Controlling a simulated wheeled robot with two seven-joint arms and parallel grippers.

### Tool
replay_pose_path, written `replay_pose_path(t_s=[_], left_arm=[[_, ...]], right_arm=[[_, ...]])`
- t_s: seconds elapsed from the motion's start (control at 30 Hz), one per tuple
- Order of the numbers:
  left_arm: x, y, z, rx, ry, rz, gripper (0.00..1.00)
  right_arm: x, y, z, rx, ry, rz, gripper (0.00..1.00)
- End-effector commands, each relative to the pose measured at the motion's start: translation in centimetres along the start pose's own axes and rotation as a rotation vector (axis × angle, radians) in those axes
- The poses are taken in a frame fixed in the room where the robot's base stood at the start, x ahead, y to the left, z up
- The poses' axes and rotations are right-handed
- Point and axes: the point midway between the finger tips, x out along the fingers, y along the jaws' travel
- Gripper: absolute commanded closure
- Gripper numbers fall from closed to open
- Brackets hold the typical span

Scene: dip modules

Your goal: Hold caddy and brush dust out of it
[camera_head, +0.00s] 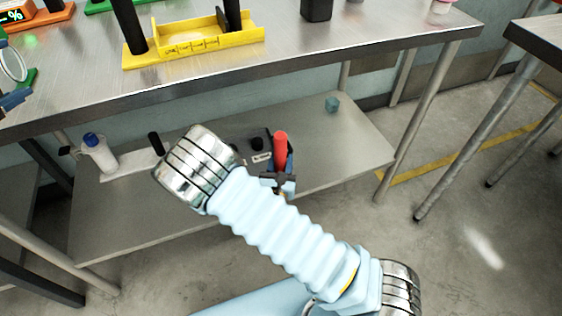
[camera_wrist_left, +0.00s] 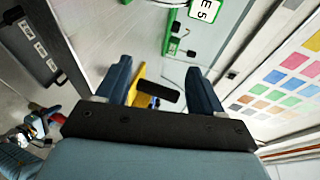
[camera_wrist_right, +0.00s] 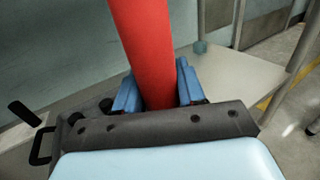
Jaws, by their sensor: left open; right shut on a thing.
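The yellow caddy (camera_head: 190,45) stands on the steel table in the head view, near its front edge; a dark upright post shows at each end. Part of the caddy (camera_wrist_left: 139,80) shows beyond my left fingers in the left wrist view. My left gripper (camera_wrist_left: 160,72) is open, with nothing between its fingertips. Its blue fingers also seem to show at the left edge of the head view (camera_head: 14,99). My right gripper (camera_wrist_right: 158,90) is shut on a red handle (camera_wrist_right: 143,45), which also shows in the head view (camera_head: 281,147). The bristles are out of sight. No dust can be made out.
A black cup (camera_head: 316,10) stands at the back of the tabletop, and a green-based device (camera_wrist_left: 207,25) shows in the left wrist view.

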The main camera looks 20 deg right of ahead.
Motion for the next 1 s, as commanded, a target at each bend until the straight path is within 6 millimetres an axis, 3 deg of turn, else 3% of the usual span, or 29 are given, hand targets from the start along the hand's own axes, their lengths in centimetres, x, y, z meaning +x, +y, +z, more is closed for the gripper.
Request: replay_pose_path(t_s=[0.1, 0.2, 0.4, 0.5, 0.67, 1.0], left_arm=[[2.1, -1.5, -0.4, 0.488, -0.05, -0.123, 0.33], [3.5, -2.3, -2.5, 0.883, -0.04, -0.231, 0.33], [4.9, -1.5, -7.4, 1.425, 0.047, -0.42, 0.33], [5.0, -0.8, -9.0, 1.559, 0.084, -0.48, 0.33], [5.5, -0.5, -10.1, 1.63, 0.107, -0.517, 0.33], [10.0, -1.6, -12.0, 1.629, 0.108, -0.516, 0.33]], right_arm=[[0.0, 0.0, 0.0, 0.0, 0.0, 0.0, 0.93], [0.0, 0.0, 0.0, 0.0, 0.0, 0.0, 0.93], [0.0, 0.0, -0.1, 0.0, 0.0, 0.0, 0.93], [0.0, 0.0, -0.1, 0.0, 0.0, 0.0, 0.93], [0.0, 0.0, -0.1, 0.0, 0.0, 0.0, 0.93], [0.0, 0.0, -0.1, 0.0, 0.0, 0.0, 0.93]])
